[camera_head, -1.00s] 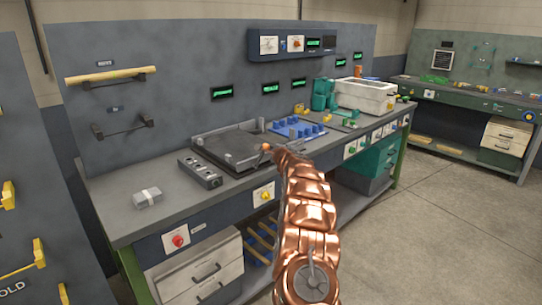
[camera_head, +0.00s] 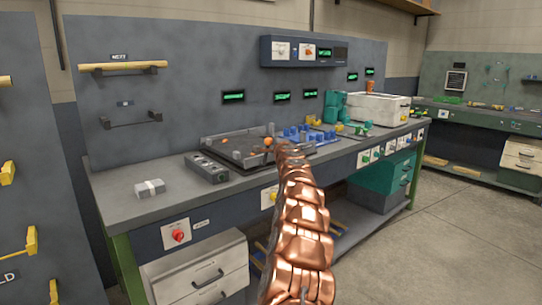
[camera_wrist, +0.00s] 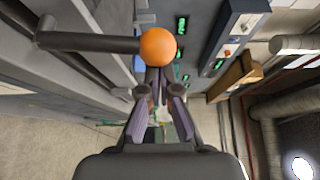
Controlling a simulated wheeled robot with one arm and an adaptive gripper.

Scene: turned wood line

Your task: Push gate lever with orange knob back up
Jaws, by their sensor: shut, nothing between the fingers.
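The gate lever's round orange knob (camera_wrist: 157,46) is large in the wrist view. Its dark round bar (camera_wrist: 85,42) runs off to the left. My gripper (camera_wrist: 157,92) is shut and empty, with its fingers pointing toward the knob. The knob overlaps the space just beyond the fingertips; I cannot tell whether they touch. In the head view the knob (camera_head: 268,141) is small, at the front right of the dark tray-like fixture (camera_head: 225,150), beside the end of my copper arm. My fingers are hard to make out there, and most of the lever bar is hidden.
A grey box with round holes (camera_head: 207,168) and a small pale block (camera_head: 150,188) are on the bench (camera_head: 125,205). Blue parts (camera_head: 295,133), a green machine (camera_head: 335,105) and a white bin (camera_head: 380,108) stand farther right. Open floor (camera_head: 440,230) lies at the right.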

